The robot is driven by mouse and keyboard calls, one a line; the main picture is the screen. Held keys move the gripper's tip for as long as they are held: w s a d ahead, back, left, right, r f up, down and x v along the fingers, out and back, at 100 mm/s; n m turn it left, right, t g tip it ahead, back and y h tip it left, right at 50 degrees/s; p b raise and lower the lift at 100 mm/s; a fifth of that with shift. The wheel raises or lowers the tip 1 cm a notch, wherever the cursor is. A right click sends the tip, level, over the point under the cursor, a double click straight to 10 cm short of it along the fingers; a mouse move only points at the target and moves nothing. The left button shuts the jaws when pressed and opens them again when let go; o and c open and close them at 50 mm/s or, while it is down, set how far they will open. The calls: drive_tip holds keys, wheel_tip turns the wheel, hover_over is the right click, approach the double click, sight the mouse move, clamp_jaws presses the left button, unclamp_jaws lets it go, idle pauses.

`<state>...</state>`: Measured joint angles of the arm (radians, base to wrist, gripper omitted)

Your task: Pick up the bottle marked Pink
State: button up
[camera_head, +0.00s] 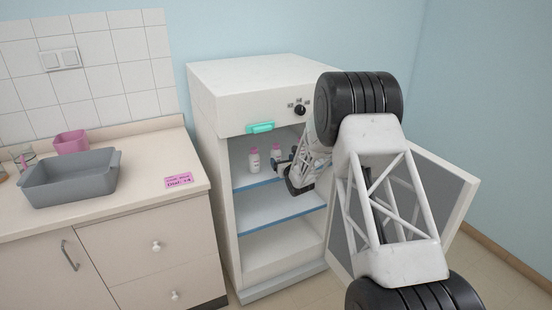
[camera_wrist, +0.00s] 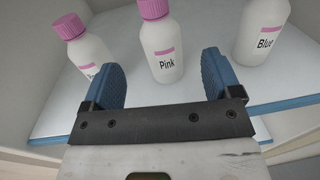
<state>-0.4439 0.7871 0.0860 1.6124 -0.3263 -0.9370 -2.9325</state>
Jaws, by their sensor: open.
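The bottle marked Pink (camera_wrist: 162,45) is white with a pink cap and stands upright on the shelf in the wrist view. My gripper (camera_wrist: 166,80) is open, and the bottle is between and just beyond its two blue fingertips.
A bottle with a partly hidden label (camera_wrist: 84,46) stands left of the Pink bottle, and a bottle marked Blue (camera_wrist: 263,30) stands right. The cabinet (camera_head: 216,190) has blue-edged shelves, and its door (camera_head: 455,195) stands open. A grey tray (camera_head: 70,183) sits on the counter.

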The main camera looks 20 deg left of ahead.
sight(277, 148)
drive_tip(key=shift+a, duration=0.15)
drive_tip(key=shift+x, duration=1.3)
drive_tip(key=shift+w, duration=0.1)
drive_tip(key=shift+f+x, duration=0.2)
drive_tip(key=shift+x, duration=2.3)
drive_tip(key=shift+c, duration=0.3)
drive_tip(key=c, duration=1)
drive_tip(key=shift+r, duration=0.15)
drive_tip(key=shift+c, duration=0.2)
drive_tip(key=shift+r, duration=1.65)
drive_tip(key=s+a+v, duration=0.1)
drive_tip(key=v, duration=0.6)
drive_tip(key=s+a+r+v, duration=0.1)
drive_tip(key=v, duration=0.7)
drive_tip(key=shift+s+r, duration=0.25)
